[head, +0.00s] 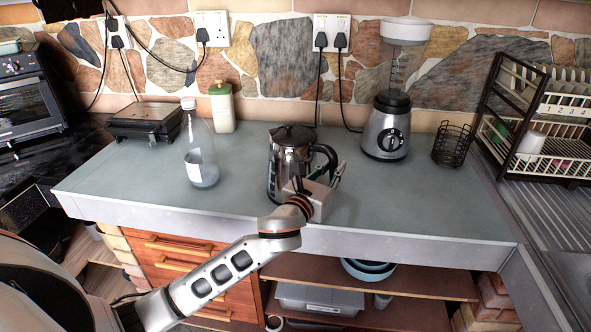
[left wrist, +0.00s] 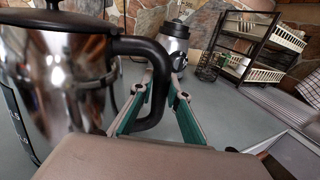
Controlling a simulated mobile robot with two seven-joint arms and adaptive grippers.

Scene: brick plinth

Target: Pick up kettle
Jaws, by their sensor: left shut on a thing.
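The kettle (head: 290,155) is shiny silver with a black lid and a black handle on its right side. It stands upright on the grey countertop, near the front edge. My left gripper (head: 327,176) is at the kettle's right side, at the handle. In the left wrist view the kettle (left wrist: 62,85) fills the left, and its black handle (left wrist: 152,52) runs down between the green-lined fingers of my left gripper (left wrist: 158,88). The gripper is shut on the handle. The wrist and gripper hide the kettle's lower right part. My right gripper is not in view.
A glass bottle (head: 201,155), a cream-green canister (head: 222,108) and a grill (head: 146,118) stand left of the kettle. A blender (head: 388,128), a black wire basket (head: 451,145) and a dish rack (head: 540,150) stand to the right. The counter right of the gripper is clear.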

